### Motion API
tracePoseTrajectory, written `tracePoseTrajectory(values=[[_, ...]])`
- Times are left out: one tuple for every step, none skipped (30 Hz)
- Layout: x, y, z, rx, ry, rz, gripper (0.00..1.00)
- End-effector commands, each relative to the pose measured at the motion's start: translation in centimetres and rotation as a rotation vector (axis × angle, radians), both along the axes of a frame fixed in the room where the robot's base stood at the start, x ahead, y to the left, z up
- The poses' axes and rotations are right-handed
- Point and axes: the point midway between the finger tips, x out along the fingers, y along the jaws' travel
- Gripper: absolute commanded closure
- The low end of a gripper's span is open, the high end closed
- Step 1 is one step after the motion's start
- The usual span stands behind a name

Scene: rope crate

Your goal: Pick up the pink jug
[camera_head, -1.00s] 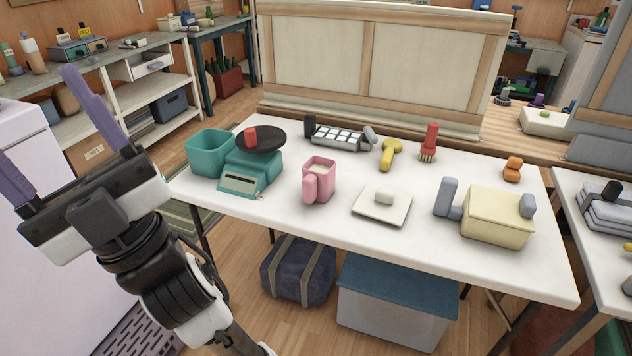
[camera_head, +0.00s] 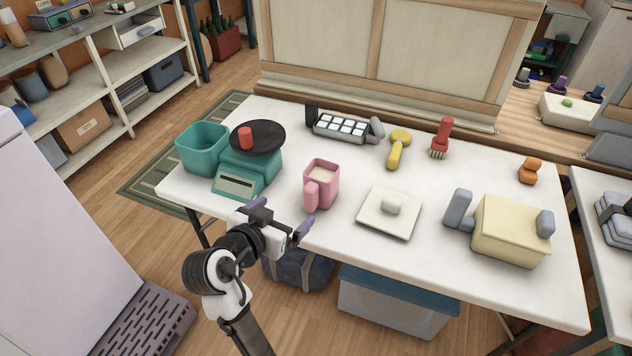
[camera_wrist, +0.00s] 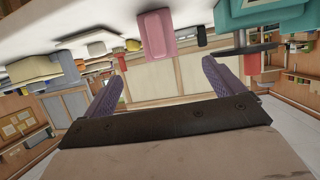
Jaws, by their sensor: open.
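The pink jug (camera_head: 322,183) stands upright on the white table, with its handle toward the table's front edge and something pale inside. It also shows upside down in the wrist view (camera_wrist: 157,38), above the gap between my fingers. My gripper (camera_head: 281,218) is at the table's front edge, to the left of the jug and nearer the camera. Its purple fingers also show in the wrist view (camera_wrist: 163,85), spread wide with nothing between them. The gripper is apart from the jug.
A teal scale (camera_head: 246,172) with a dark plate and a teal bin (camera_head: 190,160) stand left of the jug. A white square plate (camera_head: 375,222) with a pale lump lies to its right. A keypad tray (camera_head: 340,138) is behind. A cream box (camera_head: 508,240) stands further right.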

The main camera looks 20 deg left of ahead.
Motion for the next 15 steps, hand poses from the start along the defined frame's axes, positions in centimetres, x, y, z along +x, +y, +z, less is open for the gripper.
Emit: tracePoseTrajectory(values=[[0.7,-0.2,-0.3,-0.002,0.003,-0.006,0.06],[1.1,-0.3,-0.5,-0.003,0.004,-0.006,0.06],[1.8,-0.4,-0.8,-0.003,0.002,-0.005,0.06],[2.4,-0.5,-1.0,-0.003,0.004,-0.005,0.06],[3.0,-0.5,-1.2,-0.004,0.003,-0.005,0.06],[3.8,-0.6,-1.5,-0.003,0.002,-0.004,0.06],[4.3,-0.6,-1.8,-0.004,0.003,-0.003,0.06],[4.8,-0.8,-2.0,-0.003,0.002,-0.003,0.06],[5.5,-0.8,-2.3,-0.002,0.002,-0.002,0.06],[5.9,-0.8,-2.4,-0.002,0.001,-0.001,0.06],[6.2,-0.8,-2.6,-0.002,0.000,0.000,0.06],[6.6,-0.9,-2.8,-0.002,0.001,0.000,0.06],[6.9,-0.9,-2.9,-0.002,0.001,0.001,0.06],[7.1,-0.9,-3.0,0.000,0.001,0.001,0.06],[7.3,-0.9,-3.1,-0.001,0.000,0.001,0.06]])
